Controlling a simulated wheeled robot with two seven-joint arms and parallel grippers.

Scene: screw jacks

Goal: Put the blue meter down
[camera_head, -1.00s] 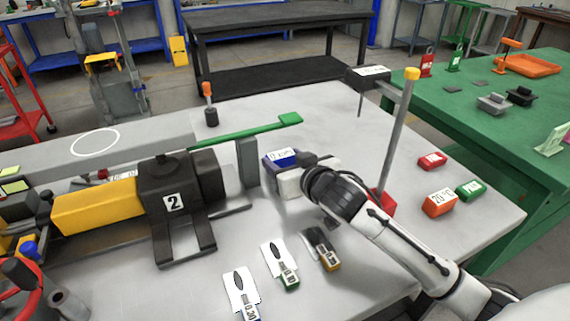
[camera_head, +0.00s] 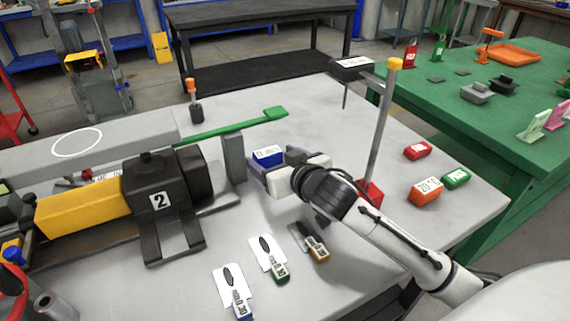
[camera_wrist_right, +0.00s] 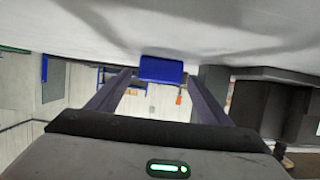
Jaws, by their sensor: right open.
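The blue meter (camera_head: 268,153), a small blue block with a white label on top, is at the tabletop beside the grey post under the green bar. My right gripper (camera_head: 278,163) reaches it from the right with its purple fingers on either side. In the right wrist view the blue meter (camera_wrist_right: 162,69) shows between the tips of my open right gripper (camera_wrist_right: 160,82), against the pale table surface. Whether a finger still touches it, I cannot tell. My left gripper is not in view.
A grey post with a yellow top (camera_head: 383,125) stands on a red base close behind my right wrist. Orange (camera_head: 425,191), green (camera_head: 456,178) and red (camera_head: 417,150) blocks lie to the right. Several small meters lie in front, including a yellow one (camera_head: 318,250). A black-and-yellow machine (camera_head: 160,200) stands left.

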